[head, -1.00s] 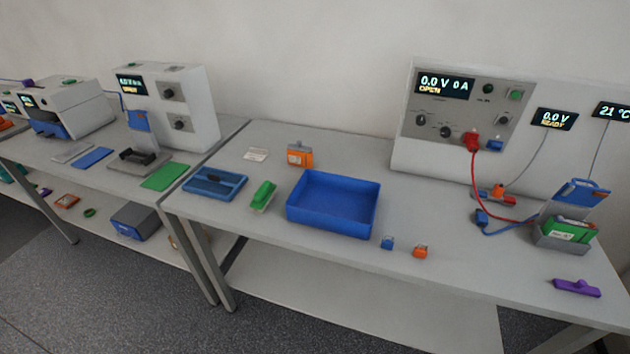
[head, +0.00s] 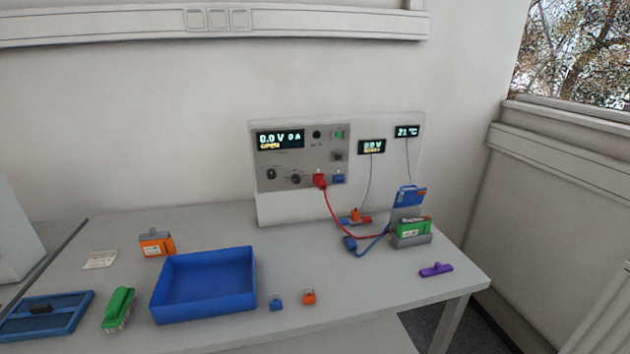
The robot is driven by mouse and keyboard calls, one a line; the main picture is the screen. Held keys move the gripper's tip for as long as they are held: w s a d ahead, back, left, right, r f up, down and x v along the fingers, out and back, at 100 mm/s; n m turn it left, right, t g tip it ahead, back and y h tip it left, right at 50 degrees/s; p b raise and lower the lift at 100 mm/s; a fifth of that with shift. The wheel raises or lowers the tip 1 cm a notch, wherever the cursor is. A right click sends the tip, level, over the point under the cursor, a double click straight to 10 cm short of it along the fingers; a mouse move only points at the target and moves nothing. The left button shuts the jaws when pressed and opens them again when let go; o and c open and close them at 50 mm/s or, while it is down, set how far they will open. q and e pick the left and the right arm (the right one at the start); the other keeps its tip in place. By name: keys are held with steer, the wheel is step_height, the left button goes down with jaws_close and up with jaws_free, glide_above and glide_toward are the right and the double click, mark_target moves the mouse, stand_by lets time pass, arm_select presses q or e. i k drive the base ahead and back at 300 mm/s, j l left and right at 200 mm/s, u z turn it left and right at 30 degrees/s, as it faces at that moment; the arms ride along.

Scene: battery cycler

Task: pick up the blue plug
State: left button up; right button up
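The blue plug (head: 350,244) lies on the grey table (head: 300,242) in front of the cycler panel, at the end of a blue cable (head: 374,243). The cable runs right towards a holder with a green battery (head: 413,229). A red plug (head: 320,181) sits at the panel's red socket, and its red cable hangs down to the table. Beside it is a blue socket (head: 338,180) on the panel. Neither of my grippers shows in the head view.
Small blue (head: 276,304) and orange (head: 309,297) pieces lie near the front edge. A purple tool (head: 436,270) lies at the right.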

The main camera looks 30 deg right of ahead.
mark_target(352, 245)
steer(key=z, duration=1.3)
